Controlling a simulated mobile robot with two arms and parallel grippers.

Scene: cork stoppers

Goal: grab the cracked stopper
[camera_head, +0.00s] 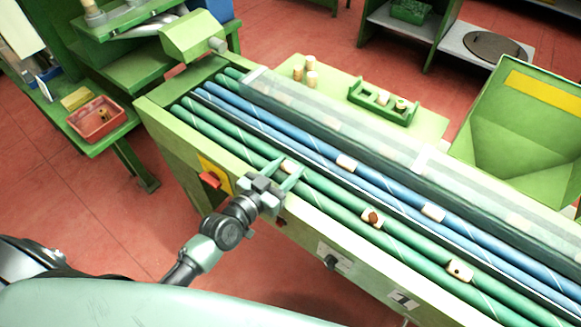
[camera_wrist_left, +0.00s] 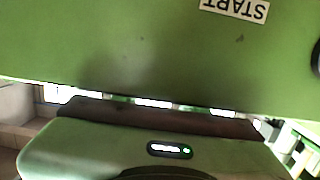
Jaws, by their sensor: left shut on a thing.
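My left gripper (camera_head: 289,174) reaches over the near side of the roller machine and is shut on a pale cork stopper (camera_head: 287,166) at the near green rollers. The fingers hide part of this stopper, and I cannot tell whether it has a crack. On the green rollers lie a stopper with a brown patch (camera_head: 372,217) and a stopper with small dark spots (camera_head: 459,270). Two plainer stoppers lie on the blue rollers, one in the middle (camera_head: 346,162) and one farther right (camera_head: 432,212). The left wrist view shows no fingers or stoppers. My right gripper is not in view.
A clear cover (camera_head: 340,122) lies over the far rollers. Behind it are several upright corks (camera_head: 311,79) and a green rack (camera_head: 383,101). A green hopper (camera_head: 530,130) stands right, a red tray (camera_head: 97,119) left. A START label (camera_wrist_left: 234,9) shows in the wrist view.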

